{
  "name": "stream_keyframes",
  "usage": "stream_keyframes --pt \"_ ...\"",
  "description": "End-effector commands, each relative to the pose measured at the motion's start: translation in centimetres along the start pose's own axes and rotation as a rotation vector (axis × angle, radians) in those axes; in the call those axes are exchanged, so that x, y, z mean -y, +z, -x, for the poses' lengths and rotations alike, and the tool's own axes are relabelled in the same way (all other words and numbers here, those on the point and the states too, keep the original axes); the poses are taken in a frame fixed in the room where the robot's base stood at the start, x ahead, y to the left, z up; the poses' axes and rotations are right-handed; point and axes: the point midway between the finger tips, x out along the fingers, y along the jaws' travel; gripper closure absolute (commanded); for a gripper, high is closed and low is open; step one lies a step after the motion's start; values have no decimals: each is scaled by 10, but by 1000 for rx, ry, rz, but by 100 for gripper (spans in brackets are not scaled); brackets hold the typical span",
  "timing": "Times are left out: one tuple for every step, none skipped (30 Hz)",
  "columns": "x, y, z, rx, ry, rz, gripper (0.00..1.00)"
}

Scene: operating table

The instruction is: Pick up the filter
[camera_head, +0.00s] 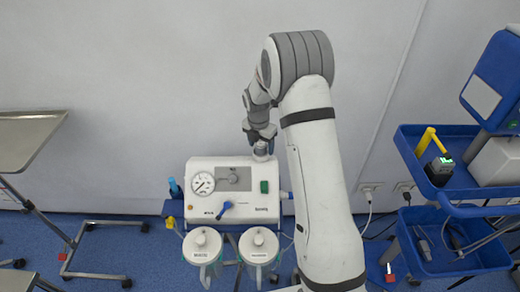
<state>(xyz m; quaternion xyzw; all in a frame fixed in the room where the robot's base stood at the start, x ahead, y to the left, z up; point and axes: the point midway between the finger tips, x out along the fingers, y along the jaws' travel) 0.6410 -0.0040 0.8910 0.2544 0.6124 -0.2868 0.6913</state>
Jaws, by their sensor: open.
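My gripper (261,139) is above the back right part of the white suction unit (234,205), pointing down. Its jaws are open. A small pale grey, upright piece (261,150), which looks like the filter, stands on top of the unit directly below and between the fingertips. Its upper part is close to or partly hidden by the fingers, and I cannot tell whether they touch it.
Two lidded canisters, left (202,243) and right (258,244), hang in front of the unit. A blue cart (450,200) with equipment stands at right. A metal tray table (25,137) is at left. The wall is close behind the unit.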

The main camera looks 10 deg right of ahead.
Motion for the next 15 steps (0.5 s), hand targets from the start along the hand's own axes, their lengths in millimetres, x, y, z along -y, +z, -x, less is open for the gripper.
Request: stream_keyframes --pt "0 0 0 0 0 0 36" --pt "0 0 0 0 0 0 36" --pt "0 0 0 0 0 0 36" --pt "0 0 0 0 0 0 36" --pt "0 0 0 0 0 0 36" --pt "0 0 0 0 0 0 39" --pt "0 0 0 0 0 0 42" --pt "0 0 0 0 0 0 44" --pt "0 0 0 0 0 1 48" --pt "0 0 0 0 0 1 50" --pt "0 0 0 0 0 1 53" --pt "0 0 0 0 0 1 56" --pt "0 0 0 0 0 1 58" --pt "0 0 0 0 0 1 61" --pt "0 0 0 0 0 1 64"
